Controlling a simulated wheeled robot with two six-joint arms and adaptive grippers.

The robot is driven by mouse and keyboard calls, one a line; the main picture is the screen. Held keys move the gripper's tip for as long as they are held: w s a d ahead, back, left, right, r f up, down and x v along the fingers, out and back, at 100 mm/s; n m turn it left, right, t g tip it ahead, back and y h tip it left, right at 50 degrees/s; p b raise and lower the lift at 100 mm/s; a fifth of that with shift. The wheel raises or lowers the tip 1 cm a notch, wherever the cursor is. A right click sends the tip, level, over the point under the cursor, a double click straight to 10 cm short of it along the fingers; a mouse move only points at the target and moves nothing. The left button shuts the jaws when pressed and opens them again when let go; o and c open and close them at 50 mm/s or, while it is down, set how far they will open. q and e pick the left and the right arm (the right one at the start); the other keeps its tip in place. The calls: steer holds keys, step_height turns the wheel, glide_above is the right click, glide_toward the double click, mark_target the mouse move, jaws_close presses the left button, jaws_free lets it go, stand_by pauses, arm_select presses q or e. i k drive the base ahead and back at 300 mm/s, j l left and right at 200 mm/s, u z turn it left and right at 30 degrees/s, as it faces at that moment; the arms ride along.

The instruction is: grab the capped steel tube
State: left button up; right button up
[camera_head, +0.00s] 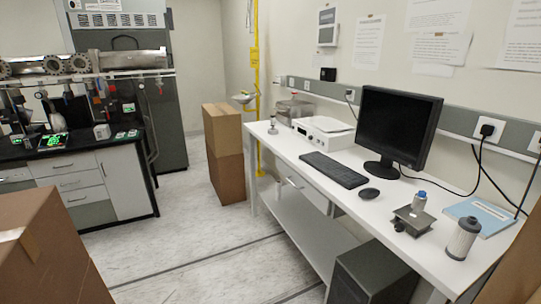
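A grey metallic cylinder (462,239) with a darker cap-like top stands upright on the white desk at the near right, close to the front edge. It may be the capped steel tube, but I cannot tell for certain. A small metallic piece (272,126) stands at the desk's far left end, too small to make out. Neither of my grippers is in view.
The white desk (290,150) carries a keyboard (334,170), mouse (369,194), monitor (396,124), white device (324,131), blue-capped bottle (418,202) on a small stage, and blue booklet (482,216). Cardboard boxes (45,245) stand at left. Floor (190,240) between is clear.

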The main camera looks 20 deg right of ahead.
mark_target(420, 198)
steer(key=z, duration=1.8)
steer(key=i+j+z, duration=0.1)
steer(key=z, duration=0.6)
steer(key=i+j+z, duration=0.2)
steer(key=j+z, duration=0.3)
steer(key=j, duration=0.8)
steer(key=j+z, duration=0.5)
steer(key=j, duration=0.75)
